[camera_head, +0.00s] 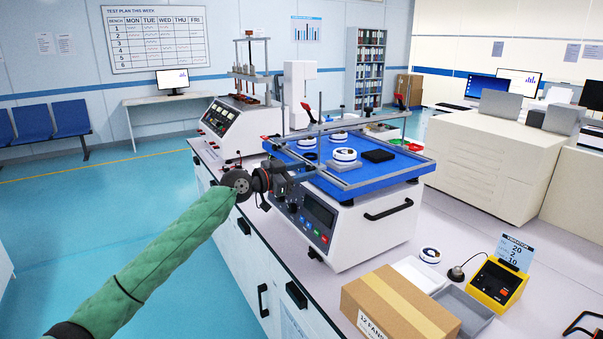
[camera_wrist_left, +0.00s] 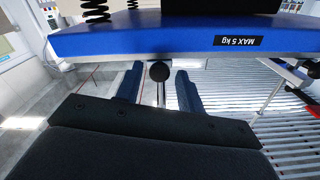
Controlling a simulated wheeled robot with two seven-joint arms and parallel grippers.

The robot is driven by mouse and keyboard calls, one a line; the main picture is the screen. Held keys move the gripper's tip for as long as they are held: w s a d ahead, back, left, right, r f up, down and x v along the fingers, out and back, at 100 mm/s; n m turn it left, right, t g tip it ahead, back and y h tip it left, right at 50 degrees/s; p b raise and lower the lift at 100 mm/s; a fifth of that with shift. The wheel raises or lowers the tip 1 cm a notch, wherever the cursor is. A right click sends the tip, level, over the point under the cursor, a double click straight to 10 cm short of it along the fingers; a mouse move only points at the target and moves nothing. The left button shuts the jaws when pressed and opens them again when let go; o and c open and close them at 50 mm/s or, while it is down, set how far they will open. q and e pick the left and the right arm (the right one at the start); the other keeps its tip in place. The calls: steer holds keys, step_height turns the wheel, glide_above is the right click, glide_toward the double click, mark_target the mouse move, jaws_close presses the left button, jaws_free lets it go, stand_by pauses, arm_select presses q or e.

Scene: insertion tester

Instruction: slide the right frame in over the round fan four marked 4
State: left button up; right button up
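The tester's blue platform (camera_head: 395,172) carries several round white fans. The front one (camera_head: 345,154) sits on a grey block; I cannot read any number marks. Thin grey metal bars (camera_head: 365,124) run along the platform's back and edges; I cannot tell which belong to the right frame. My left gripper (camera_head: 283,186) is at the platform's front left corner. In the left wrist view its two dark fingers (camera_wrist_left: 159,88) are apart, with a dark ball knob (camera_wrist_left: 160,71) on a rod between them, below the platform edge (camera_wrist_left: 150,40). There is a visible gap beside the knob. My right gripper is out of view.
The tester's control panel (camera_head: 318,212) is below my gripper. A cardboard box (camera_head: 400,305), grey trays (camera_head: 465,308) and a yellow device (camera_head: 497,285) stand at the bench's front right. Another tester (camera_head: 232,120) stands behind on the left.

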arm_select(q)
steer(key=shift+o, duration=0.4)
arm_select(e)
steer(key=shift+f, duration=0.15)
arm_select(q)
steer(key=shift+s+a+f, duration=0.1)
steer(key=shift+s+a, duration=0.1)
steer(key=shift+a, duration=0.1)
steer(key=b+v, duration=0.2)
steer(key=v, duration=0.5)
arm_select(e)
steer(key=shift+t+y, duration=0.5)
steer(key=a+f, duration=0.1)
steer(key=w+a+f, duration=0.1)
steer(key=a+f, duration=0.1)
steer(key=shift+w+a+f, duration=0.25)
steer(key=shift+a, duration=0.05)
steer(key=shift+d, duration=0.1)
